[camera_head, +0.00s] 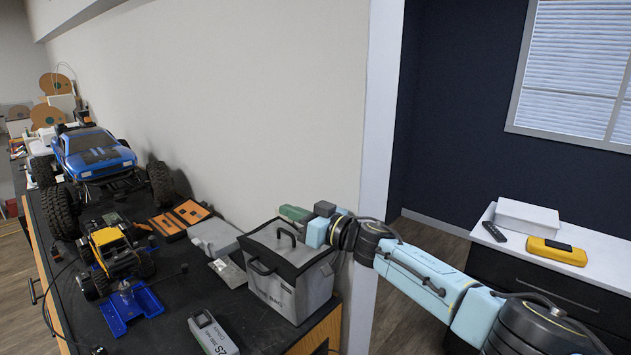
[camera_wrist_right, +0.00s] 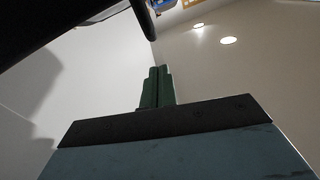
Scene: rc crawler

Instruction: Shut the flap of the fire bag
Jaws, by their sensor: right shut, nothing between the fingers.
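The fire bag (camera_head: 290,293) is a grey box-shaped bag near the right end of the dark bench. A strap handle shows on the bag's side. My right gripper (camera_head: 293,213) is at the bag's far side, near the wall, at about the flap's height or a little above. Its green fingers (camera_wrist_right: 156,88) are together with nothing between them. Contact with the flap cannot be told. My left gripper is not in view.
A grey box (camera_head: 211,333) lies in front of the bag. An orange-and-black case (camera_head: 180,219), a small yellow crawler (camera_head: 113,252) and a big blue truck (camera_head: 93,155) stand further left. The wall (camera_head: 250,110) runs close behind the bag.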

